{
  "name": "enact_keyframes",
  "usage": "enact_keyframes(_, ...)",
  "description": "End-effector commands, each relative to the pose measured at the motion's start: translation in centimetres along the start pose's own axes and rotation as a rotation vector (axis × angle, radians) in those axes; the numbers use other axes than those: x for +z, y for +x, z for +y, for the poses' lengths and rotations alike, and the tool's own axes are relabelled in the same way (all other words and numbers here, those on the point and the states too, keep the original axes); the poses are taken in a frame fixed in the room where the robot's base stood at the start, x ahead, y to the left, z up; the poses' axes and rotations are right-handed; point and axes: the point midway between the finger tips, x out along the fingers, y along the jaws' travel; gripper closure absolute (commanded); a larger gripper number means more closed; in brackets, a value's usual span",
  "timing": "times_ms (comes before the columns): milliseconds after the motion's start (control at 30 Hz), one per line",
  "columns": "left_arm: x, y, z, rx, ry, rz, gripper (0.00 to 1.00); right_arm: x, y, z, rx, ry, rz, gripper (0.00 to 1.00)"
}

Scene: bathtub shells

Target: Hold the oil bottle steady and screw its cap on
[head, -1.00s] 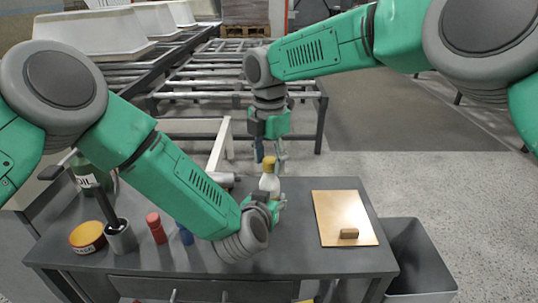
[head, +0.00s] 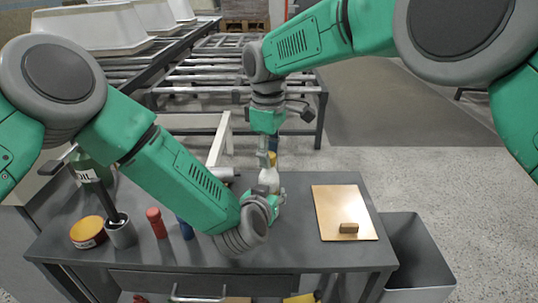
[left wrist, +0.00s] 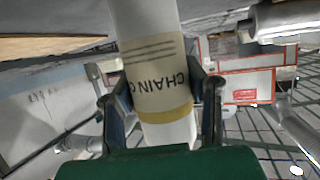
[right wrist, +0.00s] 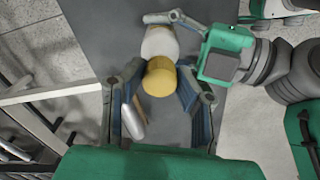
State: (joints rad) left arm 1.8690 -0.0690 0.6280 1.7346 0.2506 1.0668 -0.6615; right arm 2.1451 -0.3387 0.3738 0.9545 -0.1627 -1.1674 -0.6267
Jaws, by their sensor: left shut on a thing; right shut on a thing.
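The oil bottle (head: 268,178) stands upright on the grey bench, white with a pale label. The left wrist view shows the bottle (left wrist: 152,70) close up, with "CHAIN" on its label and a yellow band. My left gripper (head: 273,199) is shut around the bottle's body from the side. The yellow cap (right wrist: 160,78) is at the bottle's top, between the fingers of my right gripper (right wrist: 161,88), which points down from above and is shut on it. Whether the cap is seated on the thread cannot be told.
At left are an orange tin (head: 88,232), a grey cup (head: 121,233), a red cylinder (head: 156,222) and a blue one (head: 186,228). A metal roller rack (head: 220,75) stands behind.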

Motion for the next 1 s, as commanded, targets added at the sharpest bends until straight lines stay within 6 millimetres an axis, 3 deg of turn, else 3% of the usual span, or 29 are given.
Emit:
enact_keyframes(200,0.08,-0.07,0.27,0.006,0.004,-0.002,1.00,-0.25,-0.06,-0.02,0.001,0.224,0.006,1.00)
enact_keyframes(500,0.09,-0.10,0.36,0.008,0.004,-0.002,1.00,-0.27,-0.08,-0.01,0.001,0.235,0.007,1.00)
enact_keyframes(533,0.10,-0.10,0.37,0.008,0.004,-0.002,1.00,-0.28,-0.08,-0.01,0.001,0.234,0.007,0.63)
enact_keyframes(567,0.10,-0.10,0.36,0.008,0.004,-0.002,1.00,-0.28,-0.08,-0.01,0.001,0.234,0.007,0.53)
enact_keyframes(1000,0.08,-0.03,0.11,0.002,0.002,-0.001,1.00,-0.16,-0.82,0.06,0.002,0.233,0.004,0.53)
